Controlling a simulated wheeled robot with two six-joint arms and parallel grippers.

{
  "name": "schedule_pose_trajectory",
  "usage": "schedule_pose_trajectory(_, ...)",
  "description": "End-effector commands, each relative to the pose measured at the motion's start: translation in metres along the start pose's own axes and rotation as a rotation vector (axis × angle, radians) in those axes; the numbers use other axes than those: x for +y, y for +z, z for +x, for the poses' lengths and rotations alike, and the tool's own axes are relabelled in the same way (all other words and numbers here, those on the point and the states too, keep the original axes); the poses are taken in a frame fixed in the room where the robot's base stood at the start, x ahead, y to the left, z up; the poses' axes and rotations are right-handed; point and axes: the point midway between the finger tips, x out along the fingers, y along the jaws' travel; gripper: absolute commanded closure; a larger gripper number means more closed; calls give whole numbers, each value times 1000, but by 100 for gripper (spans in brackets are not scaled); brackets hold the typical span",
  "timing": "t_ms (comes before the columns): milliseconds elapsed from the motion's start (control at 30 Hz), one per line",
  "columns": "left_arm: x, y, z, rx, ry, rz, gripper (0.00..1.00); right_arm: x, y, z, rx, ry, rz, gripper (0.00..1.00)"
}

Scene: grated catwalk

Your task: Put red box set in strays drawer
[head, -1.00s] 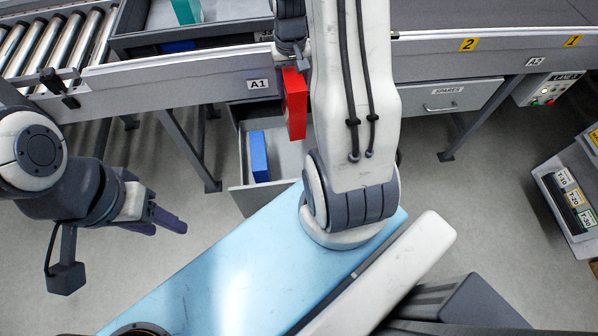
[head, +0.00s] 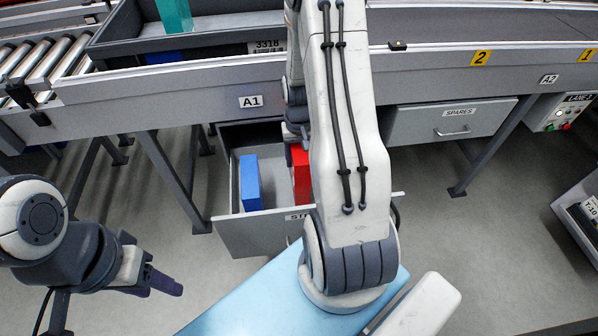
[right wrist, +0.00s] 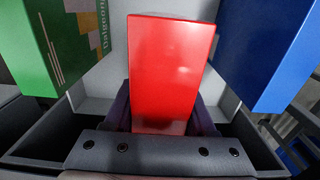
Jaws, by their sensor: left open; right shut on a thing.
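The red box (head: 301,178) is upright in the open drawer (head: 250,237), whose label is partly covered but starts "ST". My right gripper (right wrist: 163,118) is shut on the red box (right wrist: 172,70), with a dark finger on each side. Whether the box touches the drawer floor cannot be told. In the head view my right arm covers part of the box and most of that gripper. My left gripper (head: 160,285) is open and empty, left of the drawer above the floor.
A blue box (head: 249,183) stands in the drawer, left of the red box. The right wrist view shows a green box (right wrist: 65,40) and a blue box (right wrist: 265,50) flanking it. A shut SPARES drawer (head: 450,122) is at right. A teal box (head: 175,15) stands in the tray above.

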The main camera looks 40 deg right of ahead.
Motion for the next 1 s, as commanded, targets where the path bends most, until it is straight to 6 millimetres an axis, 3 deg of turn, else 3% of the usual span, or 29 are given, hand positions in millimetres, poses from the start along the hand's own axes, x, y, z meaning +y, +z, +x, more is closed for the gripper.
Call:
schedule_pose_trajectory(300, -1, 1, 14, 0, 0, 0, 50, 0, 0, 37, 0, 0, 0, 100)
schedule_pose_trajectory(700, -1, 1, 15, 0, 0, 0, 50, 0, -1, 42, 2, 0, 0, 100)
schedule_pose_trajectory(733, -1, 1, 14, 0, 0, 0, 50, 0, 0, 41, 1, 0, 0, 32)
schedule_pose_trajectory(767, -1, 1, 14, 0, 0, 0, 50, 0, 0, 41, 1, 0, 0, 21)
schedule_pose_trajectory(800, -1, 1, 14, 0, 0, 0, 50, 0, 0, 41, 1, 0, 0, 14)
schedule_pose_trajectory(1000, -1, 1, 14, 0, 0, 0, 50, 0, 0, 41, 1, 0, 0, 14)
